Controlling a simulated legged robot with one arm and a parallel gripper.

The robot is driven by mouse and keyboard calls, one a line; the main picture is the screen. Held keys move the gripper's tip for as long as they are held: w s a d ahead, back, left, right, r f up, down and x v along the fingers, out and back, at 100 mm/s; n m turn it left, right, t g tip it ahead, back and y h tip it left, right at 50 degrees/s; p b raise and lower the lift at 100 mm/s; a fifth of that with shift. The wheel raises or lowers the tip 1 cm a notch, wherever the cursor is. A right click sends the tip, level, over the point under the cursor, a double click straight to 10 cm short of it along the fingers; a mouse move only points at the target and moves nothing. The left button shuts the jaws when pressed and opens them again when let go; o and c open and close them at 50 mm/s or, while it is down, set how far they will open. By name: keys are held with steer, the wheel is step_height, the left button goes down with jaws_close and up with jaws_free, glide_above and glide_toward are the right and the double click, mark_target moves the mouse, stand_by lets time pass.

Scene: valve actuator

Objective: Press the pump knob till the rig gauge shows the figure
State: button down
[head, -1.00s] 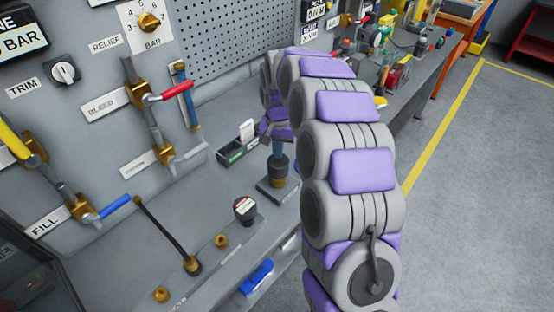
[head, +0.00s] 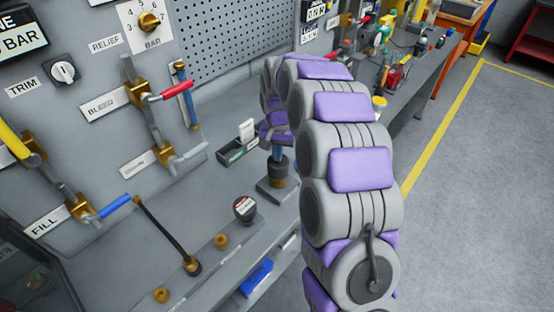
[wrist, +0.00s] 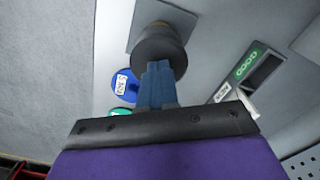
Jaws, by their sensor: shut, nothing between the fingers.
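The pump knob is, as far as I can tell, the dark round knob (head: 279,167) on a brass stem and square plate on the bench. In the wrist view the dark knob (wrist: 158,48) is at top centre. My gripper (head: 278,152) is shut and empty, its blue fingers pointing down at the knob's top. In the wrist view the fingertips (wrist: 157,68) overlap the knob; they look touching or nearly so. A black display marked BAR (head: 20,35) is cut off at the upper left. No gauge figure is readable, and I cannot tell which is the rig gauge.
A small dark box with a white card (head: 238,145) stands left of the knob. Valve levers, including a red one (head: 178,90) and a blue one (head: 115,206), project from the panel.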

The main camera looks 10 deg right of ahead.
steer(key=shift+f, duration=0.3)
steer(key=shift+s+f, duration=0.1)
steer(key=shift+f, duration=2)
steer(key=shift+r+p, duration=1.2)
steer(key=shift+r, duration=2)
